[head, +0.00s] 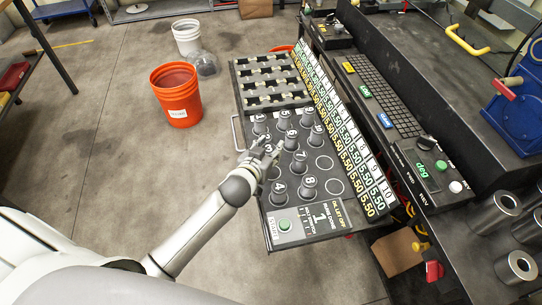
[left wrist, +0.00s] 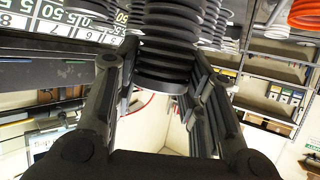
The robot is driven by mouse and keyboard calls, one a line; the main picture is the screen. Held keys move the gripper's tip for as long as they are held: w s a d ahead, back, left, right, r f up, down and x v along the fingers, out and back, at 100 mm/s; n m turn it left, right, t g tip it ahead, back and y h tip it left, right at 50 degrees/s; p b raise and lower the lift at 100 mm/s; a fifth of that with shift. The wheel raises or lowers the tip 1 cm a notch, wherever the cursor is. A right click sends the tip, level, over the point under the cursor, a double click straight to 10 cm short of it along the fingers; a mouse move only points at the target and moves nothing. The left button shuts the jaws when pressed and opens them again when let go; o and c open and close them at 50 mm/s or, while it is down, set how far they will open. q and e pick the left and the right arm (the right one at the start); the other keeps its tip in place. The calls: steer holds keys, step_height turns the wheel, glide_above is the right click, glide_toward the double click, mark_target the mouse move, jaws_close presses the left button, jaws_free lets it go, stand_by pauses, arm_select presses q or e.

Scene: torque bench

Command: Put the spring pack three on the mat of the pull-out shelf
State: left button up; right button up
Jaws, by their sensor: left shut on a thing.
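The pull-out shelf (head: 315,228) extends from the bench, with a dark mat (head: 327,203) marked with circles. Several dark, ribbed spring packs with white numbers on top stand on it, among them pack eight (head: 308,183) and pack four (head: 279,189). My left gripper (head: 266,153) is over the mat's left side, between pack two and pack four. It is shut around a dark ribbed spring pack, apparently three, which shows between the fingers in the left wrist view (left wrist: 165,45). The fingers hide much of it; I cannot tell whether its base touches the mat. My right gripper is not in view.
Two circles at the mat's right (head: 324,162) are empty. A slotted rack (head: 270,82) lies behind the packs, and a numbered label strip (head: 345,135) runs along the right. An orange bucket (head: 176,95) stands on the floor at left. Neighbouring packs stand close to my gripper.

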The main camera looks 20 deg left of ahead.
arm_select(q)
steer(key=shift+w+f, duration=0.75)
steer(key=shift+f, duration=0.1)
steer(key=shift+f+b, duration=0.3)
steer(key=shift+f, duration=1.25)
steer(key=shift+f, duration=0.1)
steer(key=o, duration=1.3)
steer(key=shift+f, duration=0.1)
steer(key=shift+s+r, duration=0.2)
steer(key=v, duration=1.1)
steer(key=shift+s+r+p, duration=0.1)
steer(key=shift+s+p, duration=0.2)
steer(key=shift+p, duration=0.05)
